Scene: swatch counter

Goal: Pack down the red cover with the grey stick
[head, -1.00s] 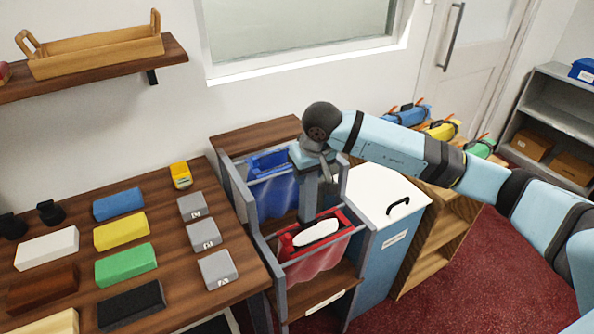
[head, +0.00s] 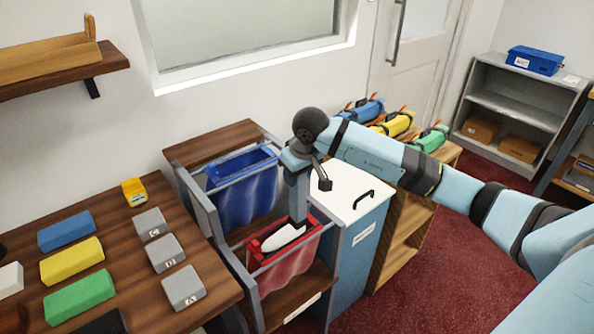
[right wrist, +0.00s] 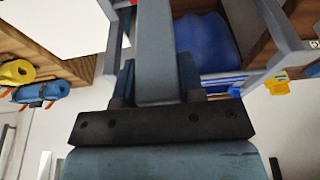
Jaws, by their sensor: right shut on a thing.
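The red cover (head: 291,268) hangs in a grey frame, with a red rim and a see-through red bag; a white object (head: 282,238) lies in its mouth. My right gripper (head: 297,162) points down above it, shut on the grey stick (head: 298,199). The stick hangs upright, its lower end at the back of the red cover's mouth beside the white object; I cannot tell whether it touches. The stick (right wrist: 153,45) also shows between the fingers in the right wrist view. My left gripper is out of view.
A blue cover (head: 245,198) hangs behind the red one. A white-topped bin (head: 349,198) stands close on the right. A wooden table (head: 128,238) with coloured blocks and grey blocks is at left. A shelf with blue, yellow and green rolls stands behind the bin.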

